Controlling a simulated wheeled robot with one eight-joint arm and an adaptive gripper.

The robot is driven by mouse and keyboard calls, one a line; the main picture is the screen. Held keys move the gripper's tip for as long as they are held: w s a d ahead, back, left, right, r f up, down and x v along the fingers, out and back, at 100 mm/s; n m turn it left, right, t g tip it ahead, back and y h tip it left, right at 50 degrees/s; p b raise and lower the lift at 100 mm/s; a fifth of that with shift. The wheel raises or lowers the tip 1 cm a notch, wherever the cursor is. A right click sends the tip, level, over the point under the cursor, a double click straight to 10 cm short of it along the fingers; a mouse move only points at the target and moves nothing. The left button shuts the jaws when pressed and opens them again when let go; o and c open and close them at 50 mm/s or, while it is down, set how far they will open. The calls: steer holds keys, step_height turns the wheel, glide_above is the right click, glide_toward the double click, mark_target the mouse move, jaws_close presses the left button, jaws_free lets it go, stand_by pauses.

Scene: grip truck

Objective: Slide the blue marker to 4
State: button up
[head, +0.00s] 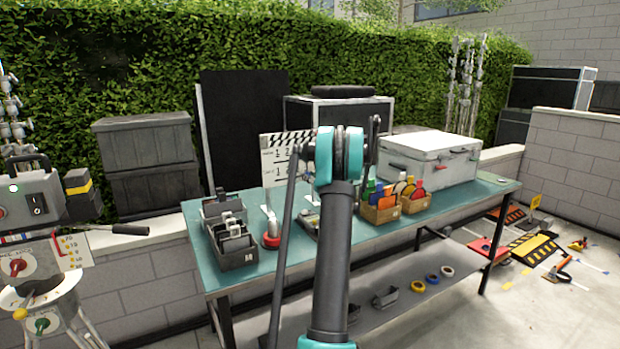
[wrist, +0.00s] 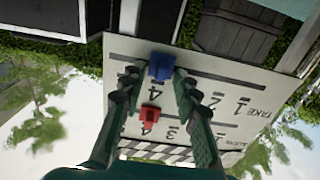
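A white board (head: 272,160) with black print and a striped clapper edge stands on the table; my arm hides part of it. In the wrist view the board (wrist: 255,85) appears upside down, with two numbered rows. The blue marker (wrist: 161,66) sits on the row labelled TAKE, towards its 4 end; its exact place against the numbers is unclear. My gripper (wrist: 157,76) is open, its fingers either side of the blue marker, with a visible gap on the left and little on the right. A red marker (wrist: 150,113) sits by the 4 of the other row.
The green table (head: 370,245) also holds grey bins (head: 235,250), wooden boxes of coloured items (head: 380,212) and a white case (head: 430,157). A machine with knobs (head: 35,225) stands at the left. Dark panels (head: 245,120) and a hedge are behind.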

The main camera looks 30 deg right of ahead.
steer(key=shift+s, duration=0.1)
steer(key=s, duration=1.1)
steer(key=shift+s+d, duration=0.2)
steer(key=shift+s, duration=0.2)
